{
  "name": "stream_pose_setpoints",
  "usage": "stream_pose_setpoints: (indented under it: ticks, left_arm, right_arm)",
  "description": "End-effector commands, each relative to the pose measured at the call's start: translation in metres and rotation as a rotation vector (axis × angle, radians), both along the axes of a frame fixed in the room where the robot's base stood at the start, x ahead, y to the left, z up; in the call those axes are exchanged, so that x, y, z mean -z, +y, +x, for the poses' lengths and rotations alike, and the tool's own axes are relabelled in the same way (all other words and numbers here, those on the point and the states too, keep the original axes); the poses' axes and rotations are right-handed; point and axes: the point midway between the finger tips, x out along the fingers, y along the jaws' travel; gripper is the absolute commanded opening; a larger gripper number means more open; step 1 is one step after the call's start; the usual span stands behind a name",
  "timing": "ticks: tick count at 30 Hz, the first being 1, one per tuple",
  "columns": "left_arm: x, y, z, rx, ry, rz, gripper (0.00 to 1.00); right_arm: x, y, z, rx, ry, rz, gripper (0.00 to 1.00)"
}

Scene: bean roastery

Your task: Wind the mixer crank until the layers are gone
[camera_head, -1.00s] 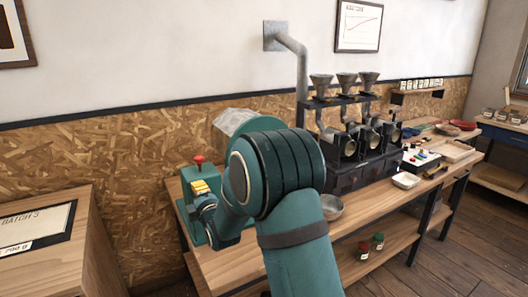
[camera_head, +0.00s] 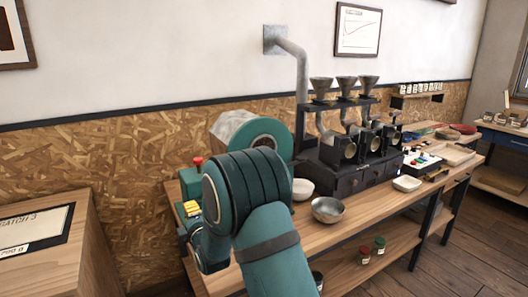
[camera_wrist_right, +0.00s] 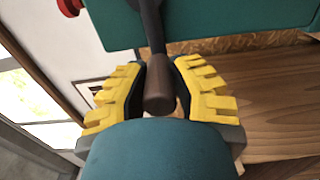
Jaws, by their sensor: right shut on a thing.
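The mixer stands at the left end of the wooden bench, with a teal ring (camera_head: 284,135) and a pale, see-through drum (camera_head: 229,127). My right arm covers much of it, and I cannot make out layers inside. In the right wrist view, the yellow-padded fingers of my right gripper (camera_wrist_right: 160,88) are shut on the brown crank handle (camera_wrist_right: 160,92). A dark crank arm (camera_wrist_right: 151,28) runs from the handle up to the teal housing (camera_wrist_right: 220,22). In the head view, the right gripper (camera_head: 191,209) shows at the mixer's left front. My left gripper is out of view.
A red button (camera_head: 198,161) tops a teal post beside the gripper. A white bowl (camera_head: 302,189) and a metal bowl (camera_head: 328,210) stand right of my arm. A dark machine with several funnels (camera_head: 352,160) stands further right. A wooden cabinet (camera_head: 60,272) is at the left.

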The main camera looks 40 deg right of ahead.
Motion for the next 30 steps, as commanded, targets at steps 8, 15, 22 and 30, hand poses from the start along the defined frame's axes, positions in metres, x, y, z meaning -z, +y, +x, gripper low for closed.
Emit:
stream_pose_setpoints:
  ticks: [8,15,22,30]
  left_arm:
    - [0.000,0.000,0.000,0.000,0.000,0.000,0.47]
    - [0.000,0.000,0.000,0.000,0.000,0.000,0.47]
    - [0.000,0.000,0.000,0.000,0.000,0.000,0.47]
    - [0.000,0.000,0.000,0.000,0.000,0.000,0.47]
  right_arm:
    - [0.029,-0.008,-0.002,0.003,0.007,0.000,0.03]
    - [0.036,-0.014,-0.004,0.003,0.005,-0.001,0.03]
    - [0.053,-0.031,-0.008,0.004,0.007,-0.002,0.03]
    - [0.055,-0.037,-0.009,0.003,0.003,0.000,0.03]
